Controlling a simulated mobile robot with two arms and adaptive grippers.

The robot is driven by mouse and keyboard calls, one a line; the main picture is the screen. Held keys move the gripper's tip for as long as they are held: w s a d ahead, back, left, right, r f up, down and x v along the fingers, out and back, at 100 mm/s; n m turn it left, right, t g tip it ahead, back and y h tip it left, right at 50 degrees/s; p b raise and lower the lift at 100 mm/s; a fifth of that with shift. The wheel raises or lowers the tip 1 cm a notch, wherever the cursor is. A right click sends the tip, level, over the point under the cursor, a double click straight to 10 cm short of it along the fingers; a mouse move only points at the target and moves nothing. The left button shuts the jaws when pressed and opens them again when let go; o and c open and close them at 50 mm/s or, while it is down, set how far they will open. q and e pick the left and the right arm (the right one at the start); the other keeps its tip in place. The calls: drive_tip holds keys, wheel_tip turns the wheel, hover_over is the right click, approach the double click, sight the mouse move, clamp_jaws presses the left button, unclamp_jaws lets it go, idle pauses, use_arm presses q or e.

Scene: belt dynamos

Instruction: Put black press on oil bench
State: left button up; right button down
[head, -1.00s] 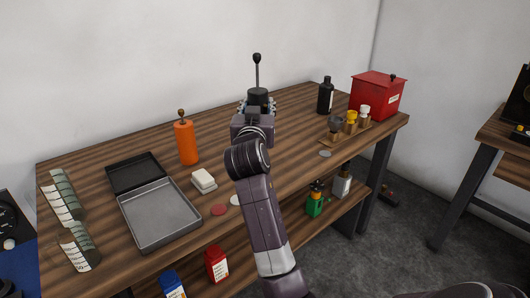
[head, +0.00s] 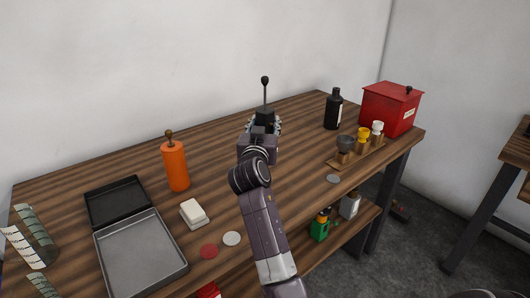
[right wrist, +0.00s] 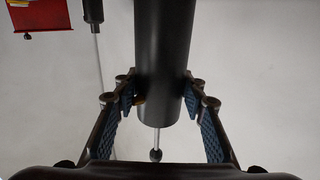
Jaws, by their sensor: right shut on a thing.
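The black press (head: 265,116), a dark cylinder with an upright lever and ball knob, is in my right gripper (head: 263,127) over the wooden bench in the head view. In the right wrist view the black press (right wrist: 165,55) stands between the two blue-padded fingers of my right gripper (right wrist: 165,105), which is shut on it. My forearm and gripper hide its lower part, so I cannot tell whether it touches the bench. The wooden bench (head: 225,205), likely the oil bench, fills the middle of the head view. My left gripper is out of view.
An orange grinder-like bottle (head: 175,165), an open grey tray (head: 140,255) and a white block (head: 194,213) are on the left. A black bottle (head: 333,110), a red box (head: 390,108) and a rack of small stoppers (head: 358,155) are on the right.

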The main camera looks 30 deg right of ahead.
wheel_tip(320, 180, down, 9)
drive_tip(key=shift+f, duration=0.1)
idle(0.4)
drive_tip(key=shift+b, duration=0.4)
drive_tip(key=c, duration=1.2)
unclamp_jaws()
drive_tip(key=shift+s+a+f, duration=0.1)
drive_tip(key=shift+f, duration=0.05)
